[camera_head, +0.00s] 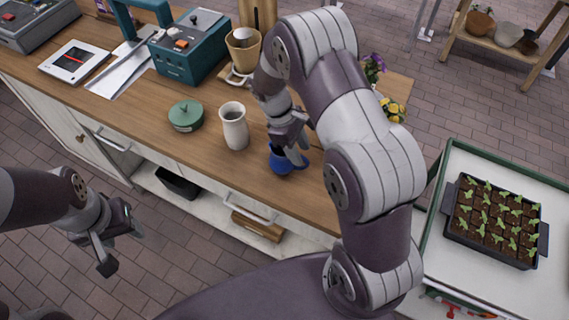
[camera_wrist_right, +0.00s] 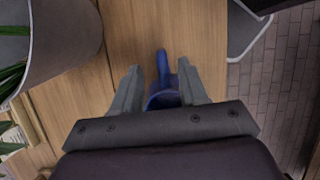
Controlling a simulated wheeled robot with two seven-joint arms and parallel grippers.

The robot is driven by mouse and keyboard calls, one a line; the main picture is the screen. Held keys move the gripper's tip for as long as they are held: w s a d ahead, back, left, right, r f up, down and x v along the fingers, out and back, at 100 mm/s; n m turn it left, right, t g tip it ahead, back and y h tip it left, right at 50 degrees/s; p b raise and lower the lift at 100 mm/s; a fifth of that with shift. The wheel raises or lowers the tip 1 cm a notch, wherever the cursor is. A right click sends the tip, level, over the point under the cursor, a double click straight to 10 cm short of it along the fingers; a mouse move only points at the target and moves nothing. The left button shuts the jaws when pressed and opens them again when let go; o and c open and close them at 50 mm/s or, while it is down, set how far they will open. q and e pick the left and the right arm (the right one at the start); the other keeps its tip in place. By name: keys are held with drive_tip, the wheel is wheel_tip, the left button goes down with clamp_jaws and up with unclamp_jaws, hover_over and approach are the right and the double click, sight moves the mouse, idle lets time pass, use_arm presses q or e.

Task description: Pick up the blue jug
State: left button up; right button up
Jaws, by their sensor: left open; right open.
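The blue jug (camera_head: 278,161) stands on the wooden counter (camera_head: 198,162) near its front edge, partly hidden by my right gripper. In the right wrist view the jug (camera_wrist_right: 163,97) is between the two fingers, with its handle pointing up in the picture. My right gripper (camera_head: 295,150) is open, with its fingers on either side of the jug; I cannot tell whether they touch it. My right gripper also shows in the right wrist view (camera_wrist_right: 160,90). My left gripper (camera_head: 122,245) is open and empty, in front of the counter over the brick floor.
A white vase (camera_head: 234,127) stands left of the jug, with a green lidded pot (camera_head: 186,116) beyond it. A teal machine (camera_head: 190,47) and a tan cup (camera_head: 243,48) stand farther back. A seedling tray (camera_head: 495,222) sits on a white table at right.

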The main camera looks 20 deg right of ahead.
sight(303, 157)
drive_tip(key=shift+s+d+f+p, duration=0.1)
drive_tip(key=shift+s+f+p, duration=0.2)
drive_tip(key=shift+f+p, duration=0.2)
drive_tip(key=shift+s+d+f+p, duration=0.1)
drive_tip(key=shift+s+f+p, duration=0.15)
drive_tip(key=shift+f+p, duration=0.2)
drive_tip(key=x, duration=0.3)
drive_tip(key=shift+s+d+r, duration=0.1)
drive_tip(key=shift+d+r, duration=0.05)
drive_tip(key=shift+d, duration=0.15)
drive_tip(key=shift+f, duration=0.2)
drive_tip(key=shift+a, duration=0.2)
drive_tip(key=shift+c, duration=0.8)
drive_tip(key=shift+a, duration=0.1)
drive_tip(key=c, duration=0.5)
clamp_jaws()
drive_tip(key=shift+r, duration=0.1)
drive_tip(key=shift+r, duration=0.1)
